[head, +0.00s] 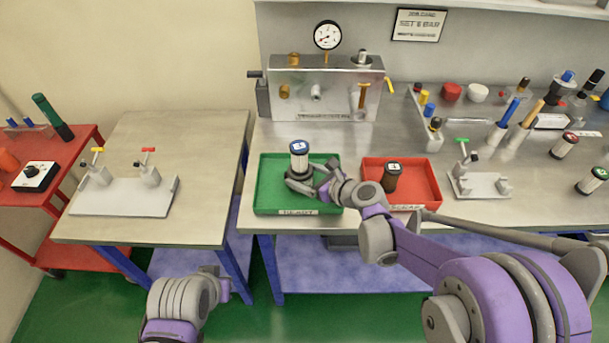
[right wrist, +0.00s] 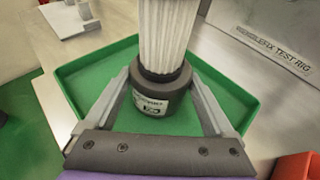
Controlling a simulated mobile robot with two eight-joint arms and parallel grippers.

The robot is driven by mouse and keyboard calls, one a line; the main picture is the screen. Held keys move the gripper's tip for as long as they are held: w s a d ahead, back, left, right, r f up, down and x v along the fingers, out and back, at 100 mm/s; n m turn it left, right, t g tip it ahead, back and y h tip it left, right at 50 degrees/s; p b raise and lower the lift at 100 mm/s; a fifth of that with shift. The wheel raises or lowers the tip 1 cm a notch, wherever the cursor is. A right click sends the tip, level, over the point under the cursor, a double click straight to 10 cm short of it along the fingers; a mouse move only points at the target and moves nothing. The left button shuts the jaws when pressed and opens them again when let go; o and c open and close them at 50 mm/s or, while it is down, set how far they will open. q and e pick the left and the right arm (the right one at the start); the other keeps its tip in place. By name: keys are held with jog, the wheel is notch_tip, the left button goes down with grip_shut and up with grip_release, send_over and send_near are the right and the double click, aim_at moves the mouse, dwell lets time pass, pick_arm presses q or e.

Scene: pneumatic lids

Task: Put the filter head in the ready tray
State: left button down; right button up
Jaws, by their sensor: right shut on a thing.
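The filter head (head: 299,162) has a white pleated body, a dark blue top with a label and a dark collar below. It stands roughly upright inside the outline of the green tray (head: 268,203), whose front label looks like "READY". My right gripper (head: 300,184) is shut on the dark collar. In the right wrist view the filter head (right wrist: 163,90) sits between the two fingers (right wrist: 160,82), over the green tray floor (right wrist: 215,98). I cannot tell whether its base touches the floor. My left arm shows at the lower left, but its gripper is not visible.
A red tray (head: 428,187) with a dark filter (head: 390,177) stands just right of the green tray. A test rig (head: 325,92) with a gauge stands behind. A side table (head: 200,135) holds a grey valve fixture (head: 120,197). Several cylinders stand at the right.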

jog(key=shift+f, duration=0.15)
jog(key=o, duration=1.6)
